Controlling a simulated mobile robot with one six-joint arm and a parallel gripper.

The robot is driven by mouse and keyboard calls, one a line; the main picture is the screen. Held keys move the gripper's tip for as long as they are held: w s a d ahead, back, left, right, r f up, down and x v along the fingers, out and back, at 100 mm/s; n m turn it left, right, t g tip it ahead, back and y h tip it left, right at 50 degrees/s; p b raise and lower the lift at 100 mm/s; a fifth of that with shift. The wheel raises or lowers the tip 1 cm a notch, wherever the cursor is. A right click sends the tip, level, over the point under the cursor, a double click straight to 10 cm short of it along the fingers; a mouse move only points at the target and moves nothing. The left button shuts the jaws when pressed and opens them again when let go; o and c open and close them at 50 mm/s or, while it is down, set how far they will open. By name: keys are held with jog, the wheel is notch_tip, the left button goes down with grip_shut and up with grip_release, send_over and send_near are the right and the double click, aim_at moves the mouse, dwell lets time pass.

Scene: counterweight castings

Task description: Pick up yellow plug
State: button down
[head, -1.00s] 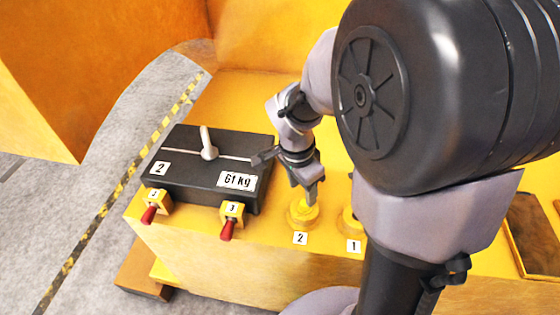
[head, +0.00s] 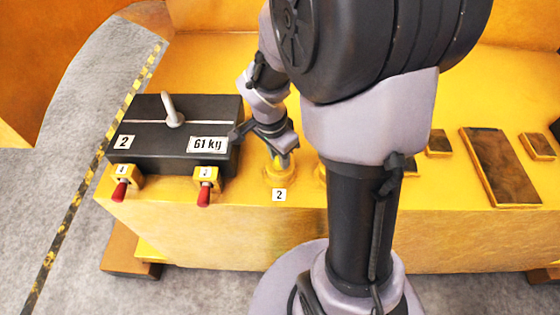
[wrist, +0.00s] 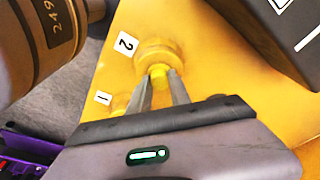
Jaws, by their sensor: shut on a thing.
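The yellow plug shows in the wrist view as a small bright knob (wrist: 159,71) between my fingertips, at a wide round yellow piece beside the "2" label (wrist: 125,43). My gripper (wrist: 160,84) is shut on the knob. In the head view my gripper (head: 284,159) points down at the round yellow piece (head: 279,177) behind its "2" label (head: 279,195). My fingers partly cover the knob there. I cannot tell whether the plug is seated or slightly raised.
A dark block (head: 175,140) marked "61 kg" stands close on the left, with a lever on top. Two red-handled toggles (head: 204,194) sit at its front. Dark rectangular plates (head: 500,165) lie to the right on the yellow bench (head: 310,240).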

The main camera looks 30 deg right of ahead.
notch_tip(320, 180, up, 4)
jog(key=shift+s+d+p, duration=0.1)
jog(key=shift+p, duration=0.9)
jog(key=s+d, duration=0.3)
jog(key=s, duration=0.4)
jog(key=s+d+r+p, duration=0.1)
jog(key=s+d, duration=0.3)
jog(key=s, duration=0.3)
jog(key=shift+a, duration=0.1)
